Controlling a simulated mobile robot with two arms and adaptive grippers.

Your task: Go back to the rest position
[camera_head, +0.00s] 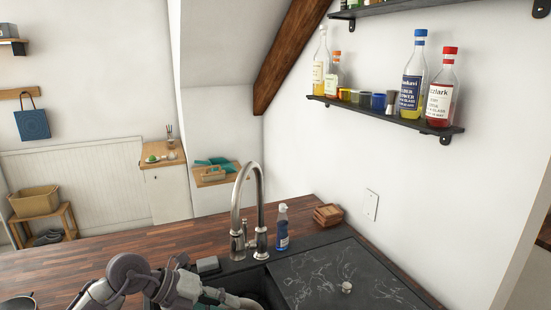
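My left arm comes in at the bottom left, over the wooden counter (120,250). My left gripper (218,299) is low at the bottom edge, beside the dark sink (255,283). A teal patch shows at the gripper, but I cannot tell what it is. The fingers are too small and partly cut off, so I cannot tell whether they are open or shut. My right gripper is not in view.
A tall metal tap (238,205) stands behind the sink near my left gripper. A blue soap bottle (282,230) and stacked wooden coasters (328,214) stand at the back. A dark grey block (208,265) lies left of the tap. A bottle shelf (385,115) is on the wall.

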